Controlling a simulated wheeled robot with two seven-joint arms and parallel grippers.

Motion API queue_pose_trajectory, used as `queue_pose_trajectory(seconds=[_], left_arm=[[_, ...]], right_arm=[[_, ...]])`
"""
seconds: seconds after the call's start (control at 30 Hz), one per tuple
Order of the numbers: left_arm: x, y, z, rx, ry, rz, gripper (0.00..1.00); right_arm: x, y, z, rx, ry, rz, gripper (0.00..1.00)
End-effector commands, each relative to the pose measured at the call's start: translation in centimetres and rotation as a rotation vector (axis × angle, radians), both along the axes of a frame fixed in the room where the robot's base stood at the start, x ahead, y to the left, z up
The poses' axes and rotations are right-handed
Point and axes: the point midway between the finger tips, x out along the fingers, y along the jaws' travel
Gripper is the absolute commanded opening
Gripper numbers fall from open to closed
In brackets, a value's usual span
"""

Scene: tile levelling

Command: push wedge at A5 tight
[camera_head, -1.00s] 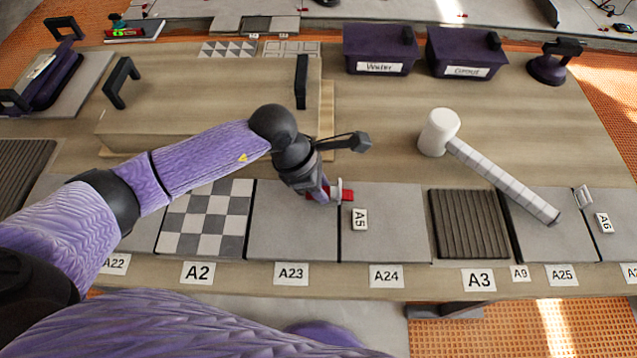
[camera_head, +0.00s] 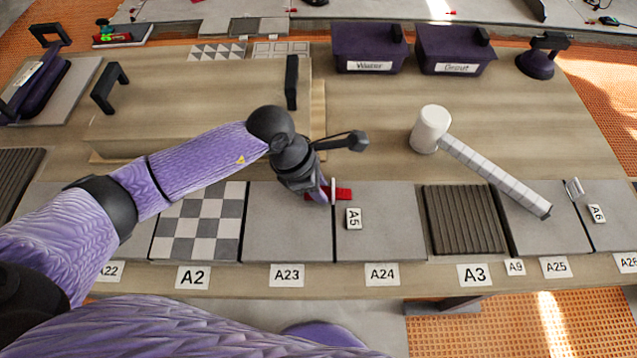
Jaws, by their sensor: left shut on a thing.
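The red wedge (camera_head: 343,194) at A5 lies across the seam between two plain grey tiles, the one above A23 (camera_head: 288,225) and the one above A24 (camera_head: 385,232). It runs through a thin white upright clip (camera_head: 333,189), and its red end shows to the right of the clip. The A5 tag (camera_head: 354,218) lies just below it on the right tile. My left gripper (camera_head: 318,192) is shut on the wedge's left end and hides much of that end. My right gripper is not in view.
A white-headed mallet (camera_head: 431,128) lies to the right, its handle reaching over the A25 tile. Another clip (camera_head: 574,188) stands near the A6 tag (camera_head: 597,213). Purple bins (camera_head: 368,50) stand at the back. A board with black handles (camera_head: 200,115) lies behind my left arm.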

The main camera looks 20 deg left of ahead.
Motion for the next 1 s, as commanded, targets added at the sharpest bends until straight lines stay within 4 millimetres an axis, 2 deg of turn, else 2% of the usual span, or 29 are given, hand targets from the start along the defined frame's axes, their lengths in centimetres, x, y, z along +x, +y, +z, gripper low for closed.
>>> queue_pose_trajectory(seconds=[0.13, 0.17, 0.33, 0.57, 0.63, 0.9, 1.0], left_arm=[[0.0, -0.1, 0.0, -0.003, -0.001, -0.001, 0.0], [0.0, -0.1, 0.0, -0.003, -0.001, -0.001, 0.34], [0.0, 0.0, 0.0, -0.002, -0.001, -0.001, 0.7], [0.0, 0.0, 0.0, -0.001, 0.0, 0.0, 0.71], [0.0, 0.2, 0.8, 0.0, -0.002, 0.0, 0.71], [-0.7, 2.7, 7.1, 0.001, -0.005, 0.0, 0.71], [-0.9, 3.3, 8.5, 0.0, -0.003, 0.0, 0.71]], right_arm=[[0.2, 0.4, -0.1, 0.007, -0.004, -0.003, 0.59], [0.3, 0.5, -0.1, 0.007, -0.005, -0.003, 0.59], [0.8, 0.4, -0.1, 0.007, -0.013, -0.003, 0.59], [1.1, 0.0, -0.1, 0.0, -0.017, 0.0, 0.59], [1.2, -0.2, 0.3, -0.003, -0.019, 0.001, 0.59], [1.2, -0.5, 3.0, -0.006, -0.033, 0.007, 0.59], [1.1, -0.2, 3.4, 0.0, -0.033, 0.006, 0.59]])
